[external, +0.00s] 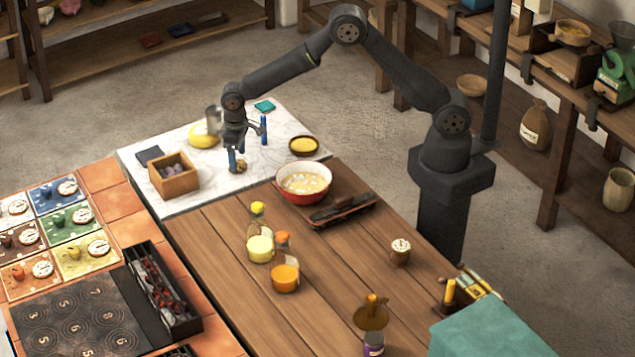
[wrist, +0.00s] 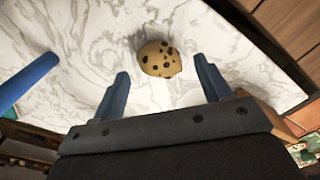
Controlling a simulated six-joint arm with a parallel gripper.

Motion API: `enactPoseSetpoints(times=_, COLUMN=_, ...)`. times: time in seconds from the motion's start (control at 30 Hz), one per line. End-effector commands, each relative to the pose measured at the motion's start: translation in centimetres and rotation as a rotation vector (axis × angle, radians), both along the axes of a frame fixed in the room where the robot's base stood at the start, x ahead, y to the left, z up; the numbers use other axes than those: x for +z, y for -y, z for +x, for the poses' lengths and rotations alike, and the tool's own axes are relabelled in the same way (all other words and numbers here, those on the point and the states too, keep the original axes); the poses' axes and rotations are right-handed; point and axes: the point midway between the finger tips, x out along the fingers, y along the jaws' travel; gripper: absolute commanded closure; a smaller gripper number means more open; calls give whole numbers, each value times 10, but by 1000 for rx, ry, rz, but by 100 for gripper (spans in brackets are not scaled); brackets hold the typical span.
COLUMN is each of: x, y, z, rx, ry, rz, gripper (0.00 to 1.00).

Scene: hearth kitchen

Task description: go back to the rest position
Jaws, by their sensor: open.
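My gripper (external: 237,161) is low over the white marble slab (external: 140,165) at the far left end of the wooden table. In the wrist view its two blue fingers (wrist: 165,85) are spread apart with nothing between them. A round cookie with dark chips (wrist: 159,59) lies on the marble just beyond the fingertips, apart from them. It also shows in the external view (external: 241,166), close beside the fingers. My arm reaches over from its base at the right of the table.
A wooden box (external: 174,180) stands left of my gripper. A blue upright rod (external: 264,130), a yellow thing (external: 203,135) and a small bowl (external: 304,146) are close by. A red-rimmed bowl (external: 303,197) and two bottles (external: 259,243) stand on the wood. Bare wood lies at the table's middle.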

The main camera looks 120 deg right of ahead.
Motion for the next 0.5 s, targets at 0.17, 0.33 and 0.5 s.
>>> enactPoseSetpoints(times=0.17, x=13, y=0, z=0, rx=0, ry=-1, rz=1, gripper=30)
enactPoseSetpoints(times=0.33, x=15, y=0, z=-1, rx=0, ry=-3, rz=1, gripper=30)
enactPoseSetpoints(times=0.5, x=15, y=0, z=0, rx=0, ry=-3, rz=1, gripper=30)
